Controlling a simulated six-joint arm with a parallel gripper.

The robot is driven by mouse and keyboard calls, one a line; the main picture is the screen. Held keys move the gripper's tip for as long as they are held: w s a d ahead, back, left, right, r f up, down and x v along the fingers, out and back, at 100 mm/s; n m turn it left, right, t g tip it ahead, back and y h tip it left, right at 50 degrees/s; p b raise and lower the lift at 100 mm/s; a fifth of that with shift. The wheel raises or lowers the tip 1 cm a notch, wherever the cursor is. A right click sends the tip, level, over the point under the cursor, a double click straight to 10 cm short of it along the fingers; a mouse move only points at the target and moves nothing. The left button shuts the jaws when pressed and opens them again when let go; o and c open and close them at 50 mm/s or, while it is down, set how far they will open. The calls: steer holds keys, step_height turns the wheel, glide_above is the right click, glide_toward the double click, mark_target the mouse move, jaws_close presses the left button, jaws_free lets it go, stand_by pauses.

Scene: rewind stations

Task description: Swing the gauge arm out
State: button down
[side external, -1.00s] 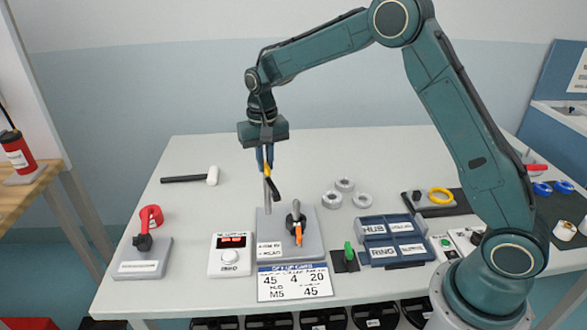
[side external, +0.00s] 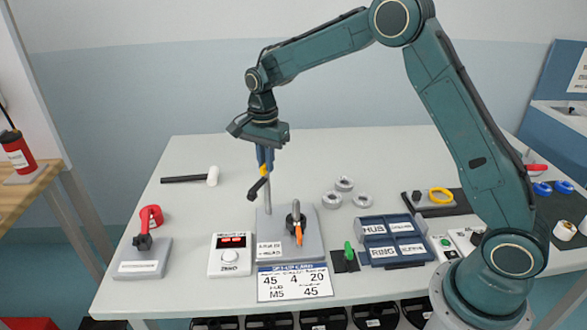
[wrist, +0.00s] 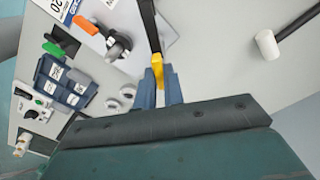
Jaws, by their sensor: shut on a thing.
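The gauge arm (side external: 257,188) is a black bar with a yellow part, on a thin upright post (side external: 268,198) at the left of a grey station plate (side external: 313,250). Its black end points down and left in the side view. My gripper (side external: 265,166) is shut on the yellow part. In the wrist view the fingers hold this yellow part (wrist: 157,68), and the black bar (wrist: 148,25) runs up from it. A hub with an orange lever (side external: 299,237) stands on the plate, right of the post.
A white-headed mallet (side external: 212,176) lies at the back left. A red tape dispenser-like stand (side external: 145,258) and a white readout box (side external: 230,256) are to the left. Several grey rings (side external: 344,184) and blue bins (side external: 390,240) are to the right. The table behind the post is clear.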

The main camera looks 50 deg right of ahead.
steer(key=shift+m, duration=0.6)
steer(key=c, duration=1.5)
jaws_free()
steer(key=shift+r, duration=0.15)
step_height(320, 180, up, 14)
steer(key=shift+f, duration=0.2)
